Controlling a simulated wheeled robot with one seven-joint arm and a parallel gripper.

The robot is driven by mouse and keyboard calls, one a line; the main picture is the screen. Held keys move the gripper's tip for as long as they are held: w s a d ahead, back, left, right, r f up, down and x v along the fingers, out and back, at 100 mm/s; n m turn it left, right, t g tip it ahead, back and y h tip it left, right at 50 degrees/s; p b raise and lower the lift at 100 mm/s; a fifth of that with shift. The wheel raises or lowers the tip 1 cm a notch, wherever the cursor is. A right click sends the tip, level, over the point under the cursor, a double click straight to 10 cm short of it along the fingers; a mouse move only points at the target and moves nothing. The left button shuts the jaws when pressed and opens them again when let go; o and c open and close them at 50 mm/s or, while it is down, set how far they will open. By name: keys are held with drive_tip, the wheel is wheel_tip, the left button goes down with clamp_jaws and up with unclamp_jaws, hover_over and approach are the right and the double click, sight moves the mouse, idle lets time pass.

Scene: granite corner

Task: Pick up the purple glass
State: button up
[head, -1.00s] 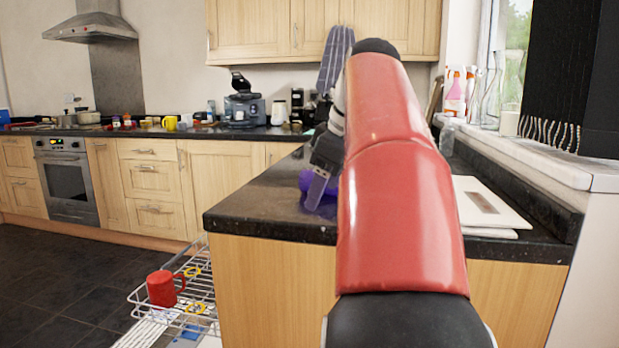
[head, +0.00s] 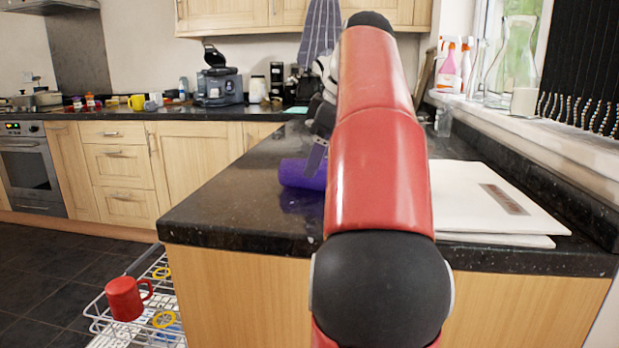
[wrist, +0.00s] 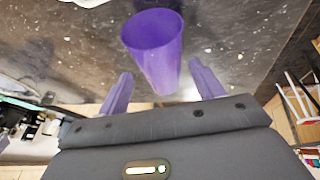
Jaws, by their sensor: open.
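The purple glass (head: 301,174) lies on its side on the dark granite counter, near the counter's left part in the head view. My red arm hides its right end there. In the wrist view the purple glass (wrist: 155,50) shows its open mouth at the top, with its narrower end toward my gripper (wrist: 163,92). My gripper is open and empty. Its two fingers stand apart, one to each side of the glass's near end, with the glass mostly beyond the fingertips.
White boards (head: 480,195) lie on the granite counter (head: 235,205) to the right of my arm. A red mug (head: 125,298) sits on a wire rack (head: 98,318) low at the left. A clear bottle (head: 443,122) stands by the window sill.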

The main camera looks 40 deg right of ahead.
drive_tip(key=shift+b+x, duration=0.45)
drive_tip(key=shift+x, duration=1.6)
drive_tip(key=shift+w+a, duration=0.1)
drive_tip(key=shift+a, duration=0.05)
drive_tip(key=c, duration=0.8)
